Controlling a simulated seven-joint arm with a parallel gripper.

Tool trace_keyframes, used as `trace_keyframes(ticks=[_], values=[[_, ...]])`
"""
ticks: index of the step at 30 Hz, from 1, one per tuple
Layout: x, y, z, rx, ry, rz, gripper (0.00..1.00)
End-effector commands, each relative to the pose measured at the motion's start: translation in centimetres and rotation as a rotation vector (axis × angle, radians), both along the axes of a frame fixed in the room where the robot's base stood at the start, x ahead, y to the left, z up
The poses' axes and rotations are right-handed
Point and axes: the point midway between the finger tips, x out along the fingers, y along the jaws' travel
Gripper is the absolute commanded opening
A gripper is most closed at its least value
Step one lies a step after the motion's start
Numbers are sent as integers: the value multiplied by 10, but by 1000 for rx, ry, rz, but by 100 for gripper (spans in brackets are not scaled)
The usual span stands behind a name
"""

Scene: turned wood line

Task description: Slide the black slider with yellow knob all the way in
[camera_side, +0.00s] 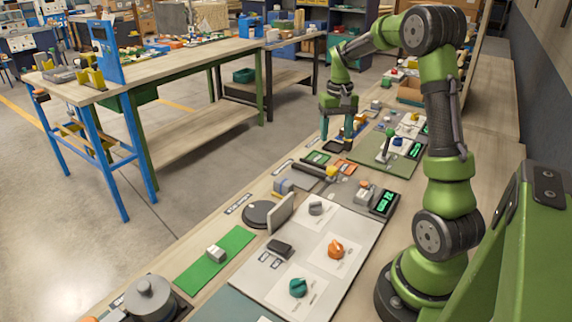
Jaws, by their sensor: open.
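The black slider (312,168) lies on a grey plate near the middle of the bench. It looks like a dark bar, and its yellow knob (332,172) is at the right end. How far in the slider sits is too small to tell. My gripper (336,144) is open, with its fingers pointing down. In the picture it is above and a little to the right of the yellow knob, apart from it, and nothing shows between the fingers.
An orange panel (346,167) and a small green panel (317,157) lie close to the slider. A device with a green display (384,202) is to its right. A white board with orange (336,249) and teal (298,288) knobs is in front. A green panel with a lever (388,146) is behind.

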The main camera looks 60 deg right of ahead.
Motion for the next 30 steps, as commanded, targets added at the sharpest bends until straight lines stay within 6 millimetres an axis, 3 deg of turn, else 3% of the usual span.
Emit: trace_keyframes(ticks=[9, 15, 21, 29, 30], values=[[0, 0, -70, 2, 2, -1, 60], [0, 0, -99, 1, 1, -1, 60], [0, 0, -111, 0, -1, -3, 60], [0, 0, -111, -1, -2, -2, 60], [0, 0, -111, -1, -2, -2, 54]])
